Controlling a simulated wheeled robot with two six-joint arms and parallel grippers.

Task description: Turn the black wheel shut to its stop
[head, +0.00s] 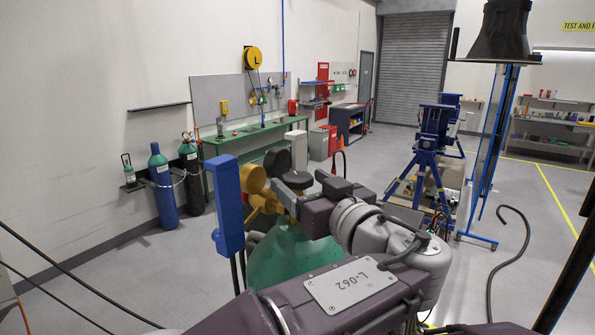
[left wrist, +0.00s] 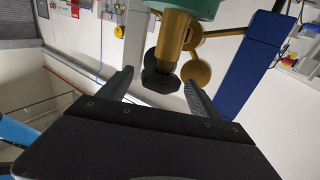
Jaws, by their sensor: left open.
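The black wheel (head: 297,179) sits on a brass valve above a green cylinder (head: 285,258) in the head view. In the left wrist view the black wheel (left wrist: 160,76) shows at the end of a brass stem (left wrist: 175,35). My left gripper (head: 284,194) is at the valve, and its fingers partly hide the brass body in the head view. In the left wrist view my left gripper (left wrist: 157,82) is open, with one finger to each side of the wheel and gaps visible. Whether either finger touches the wheel I cannot tell. My right gripper is not in view.
Round brass gauges (head: 253,179) stand close beside the valve. A blue upright block (head: 228,205) is just left of them. Blue and green gas bottles (head: 162,185) and a green bench (head: 245,138) are by the wall. Open floor lies to the left.

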